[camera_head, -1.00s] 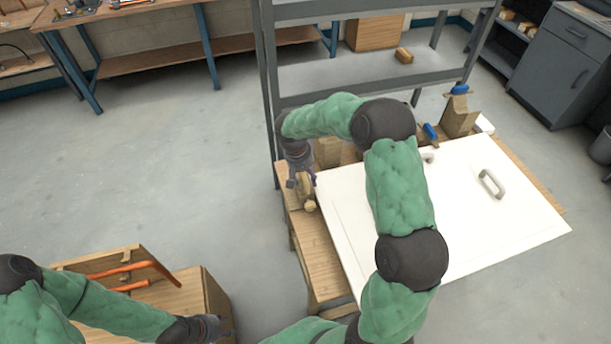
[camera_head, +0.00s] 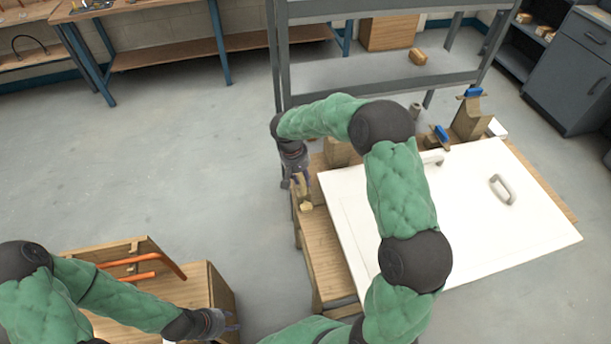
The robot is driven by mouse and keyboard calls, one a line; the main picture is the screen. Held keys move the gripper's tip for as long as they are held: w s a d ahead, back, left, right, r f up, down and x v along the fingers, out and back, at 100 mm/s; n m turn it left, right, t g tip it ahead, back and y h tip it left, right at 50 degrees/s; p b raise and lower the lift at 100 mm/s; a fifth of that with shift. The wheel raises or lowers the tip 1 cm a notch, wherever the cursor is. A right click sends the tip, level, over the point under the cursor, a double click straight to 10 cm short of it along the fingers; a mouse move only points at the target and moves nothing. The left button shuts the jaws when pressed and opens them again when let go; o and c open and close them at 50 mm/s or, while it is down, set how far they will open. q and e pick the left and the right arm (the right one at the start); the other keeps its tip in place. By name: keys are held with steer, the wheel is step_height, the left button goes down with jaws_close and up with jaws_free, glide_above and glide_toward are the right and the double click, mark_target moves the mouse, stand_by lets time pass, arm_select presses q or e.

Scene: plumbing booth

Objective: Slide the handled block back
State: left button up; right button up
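A small light-wood piece (camera_head: 305,194) with a rounded end sits at the left end of the wooden bench (camera_head: 322,250), left of the white panel (camera_head: 460,220). It may be part of the handled block, but my gripper and arm cover much of that area. My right gripper (camera_head: 298,183) points down at this piece and touches or overlaps it in view. Its finger gap is too small to make out. My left gripper (camera_head: 230,321) is away at the lower left, over the edge of a wooden box, with its fingers apart and nothing seen between them.
The white panel carries a grey handle (camera_head: 502,189). Wooden blocks with blue-handled parts (camera_head: 470,118) stand behind it. A grey metal frame (camera_head: 276,60) rises behind the bench. The wooden box (camera_head: 222,290) holds orange pipes (camera_head: 128,277). Floor between box and bench is clear.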

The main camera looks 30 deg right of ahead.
steer(key=o, duration=0.3)
steer(key=shift+w+a, duration=0.1)
steer(key=shift+a, duration=0.2)
steer(key=r, duration=0.4)
steer(key=a+r, duration=0.1)
steer(key=r, duration=0.2)
steer(key=a+r, duration=0.1)
steer(key=r, duration=0.3)
steer(key=shift+w+a+r, duration=0.1)
steer(key=shift+w+r, duration=0.15)
steer(key=shift+r, duration=0.1)
